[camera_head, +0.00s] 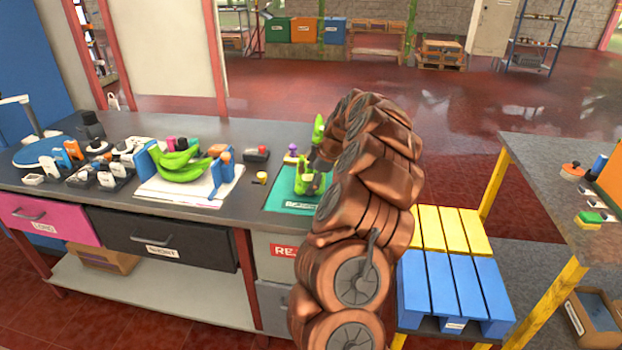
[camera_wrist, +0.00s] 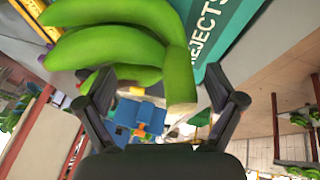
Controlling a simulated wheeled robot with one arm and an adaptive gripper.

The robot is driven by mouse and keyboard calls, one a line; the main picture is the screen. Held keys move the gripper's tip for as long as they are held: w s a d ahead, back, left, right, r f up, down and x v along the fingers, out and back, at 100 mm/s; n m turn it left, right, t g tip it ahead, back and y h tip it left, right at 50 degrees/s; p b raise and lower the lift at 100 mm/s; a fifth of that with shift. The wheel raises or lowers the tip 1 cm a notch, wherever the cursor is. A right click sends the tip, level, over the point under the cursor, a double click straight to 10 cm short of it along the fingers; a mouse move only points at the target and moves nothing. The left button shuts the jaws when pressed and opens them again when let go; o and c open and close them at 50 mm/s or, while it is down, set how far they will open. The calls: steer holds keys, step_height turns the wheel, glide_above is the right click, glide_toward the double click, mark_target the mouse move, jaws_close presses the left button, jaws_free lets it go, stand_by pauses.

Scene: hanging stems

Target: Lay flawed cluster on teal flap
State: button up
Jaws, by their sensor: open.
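A green banana cluster (camera_head: 310,182) shows at the teal flap (camera_head: 283,202) on the counter, partly hidden by my arm. In the wrist view this cluster (camera_wrist: 120,45) is close up, its thick stalk (camera_wrist: 179,85) pointing between my fingers. The flap (camera_wrist: 222,50), lettered "REJECTS", is behind it. I cannot tell whether the cluster rests on the flap or is just above it. My gripper (camera_wrist: 160,85) is open, its fingers apart on either side of the stalk and not closed on it. Another green cluster (camera_head: 181,164) lies on a white board, between blue blocks. No flaw is clear on either.
Small tools and blocks crowd the counter's left end. A red-and-black item (camera_head: 256,154) and a small yellow cup (camera_head: 262,177) stand between the board and the flap. Yellow and blue slatted platforms (camera_head: 452,285) are at the right.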

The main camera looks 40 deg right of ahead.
steer(key=v, duration=1.2)
